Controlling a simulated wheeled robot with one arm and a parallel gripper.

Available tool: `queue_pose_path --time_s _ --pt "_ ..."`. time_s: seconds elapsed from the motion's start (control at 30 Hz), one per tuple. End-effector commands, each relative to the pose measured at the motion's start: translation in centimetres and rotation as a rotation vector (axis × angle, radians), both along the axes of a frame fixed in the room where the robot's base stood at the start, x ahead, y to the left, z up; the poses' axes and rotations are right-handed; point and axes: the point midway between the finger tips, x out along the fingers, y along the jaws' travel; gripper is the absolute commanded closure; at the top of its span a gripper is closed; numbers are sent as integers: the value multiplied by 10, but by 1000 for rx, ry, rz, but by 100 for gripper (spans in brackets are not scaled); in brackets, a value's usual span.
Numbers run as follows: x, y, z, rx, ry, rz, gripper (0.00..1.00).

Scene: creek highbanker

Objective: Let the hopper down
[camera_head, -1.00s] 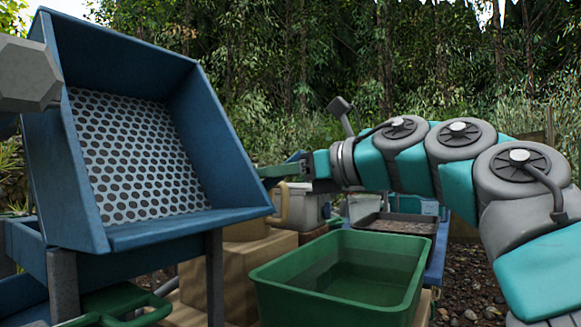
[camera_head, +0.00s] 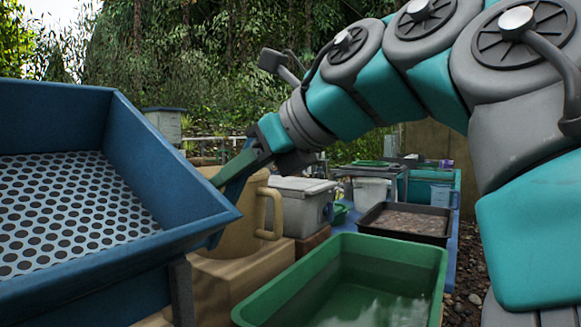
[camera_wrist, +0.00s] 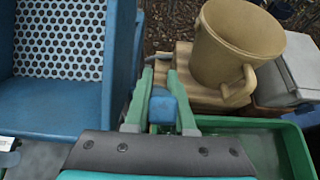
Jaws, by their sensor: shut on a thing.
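The hopper (camera_head: 160,160) is a blue open box with a perforated grey plate (camera_head: 70,210) in it. It stands at the left of the head view, tilted at a shallow slope. It also shows at the left of the wrist view (camera_wrist: 60,108). My gripper (camera_head: 228,174) is at the hopper's right side. In the wrist view its green fingers (camera_wrist: 160,90) are closed on a small blue block (camera_wrist: 163,108), which looks like a grip on the hopper's side. How the block joins the hopper is partly hidden.
A green tub (camera_head: 340,255) stands right of the hopper. A tan bucket with a handle (camera_head: 268,213) sits behind my gripper. A lidded grey box (camera_head: 300,200) and a dark tray of gravel (camera_head: 405,222) stand farther back. A dark post (camera_head: 181,290) is under the hopper.

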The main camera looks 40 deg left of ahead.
Motion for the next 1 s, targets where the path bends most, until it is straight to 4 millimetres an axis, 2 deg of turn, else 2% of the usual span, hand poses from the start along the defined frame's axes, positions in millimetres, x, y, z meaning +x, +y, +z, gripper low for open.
queue_pose_path --time_s 0.47,0.5,0.7,0.73,1.0 --pt "-1 -2 1 -10 -1 0 100" --pt "-1 -2 1 -10 -1 0 73" --pt "-1 -2 1 -10 -1 0 51" --pt "-1 -2 1 -10 -1 0 48" --pt "-1 -3 1 -10 -1 0 48"
